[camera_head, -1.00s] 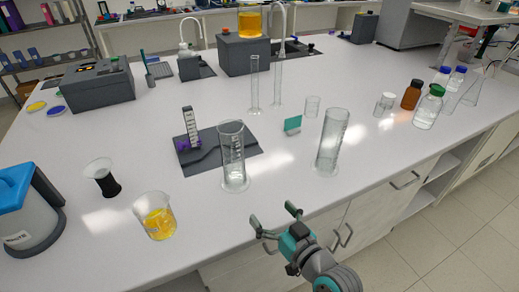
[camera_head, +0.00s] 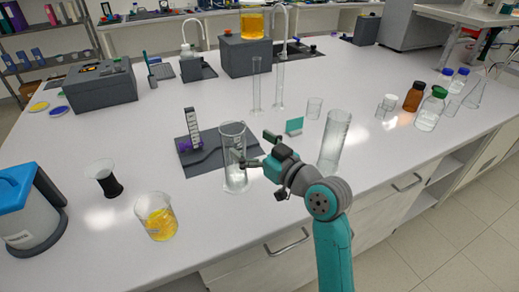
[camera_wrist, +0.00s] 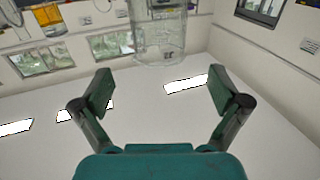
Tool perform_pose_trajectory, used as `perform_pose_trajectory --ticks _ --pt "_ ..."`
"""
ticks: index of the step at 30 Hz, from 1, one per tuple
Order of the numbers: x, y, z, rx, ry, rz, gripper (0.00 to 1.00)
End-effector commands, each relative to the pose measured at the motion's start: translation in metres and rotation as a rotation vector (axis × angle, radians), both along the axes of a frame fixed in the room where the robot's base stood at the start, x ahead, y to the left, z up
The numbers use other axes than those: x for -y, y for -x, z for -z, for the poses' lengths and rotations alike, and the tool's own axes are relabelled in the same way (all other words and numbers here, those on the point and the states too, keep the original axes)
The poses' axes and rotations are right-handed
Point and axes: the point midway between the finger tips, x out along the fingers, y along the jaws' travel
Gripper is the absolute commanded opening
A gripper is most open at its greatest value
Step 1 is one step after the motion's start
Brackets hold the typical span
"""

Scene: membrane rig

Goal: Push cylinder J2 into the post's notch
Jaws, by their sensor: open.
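A clear graduated cylinder (camera_head: 233,150) stands upright at the front edge of a dark base plate (camera_head: 204,165). My gripper (camera_head: 253,149) is open and empty, close to the cylinder's right side. In the wrist view, the cylinder (camera_wrist: 158,35) is beyond the open fingers (camera_wrist: 161,90), roughly centred between them. I cannot tell whether a finger touches it.
Another large cylinder (camera_head: 333,140) stands right of my gripper, near my arm. A teal block (camera_head: 294,125) and two thin cylinders (camera_head: 257,85) (camera_head: 280,85) stand behind. A beaker of yellow liquid (camera_head: 157,215) and a black-based vessel (camera_head: 104,178) stand left. Bottles (camera_head: 430,108) stand right.

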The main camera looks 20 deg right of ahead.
Motion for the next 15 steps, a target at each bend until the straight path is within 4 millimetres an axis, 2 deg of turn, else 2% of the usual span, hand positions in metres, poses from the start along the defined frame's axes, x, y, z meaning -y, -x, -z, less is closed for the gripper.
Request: perform_pose_trajectory --ticks 6,15 --pt "-0.012 -0.036 0.0 0.001 0.001 -0.002 0.98" --pt "-0.021 -0.066 0.0 0.0 0.0 0.001 0.98"
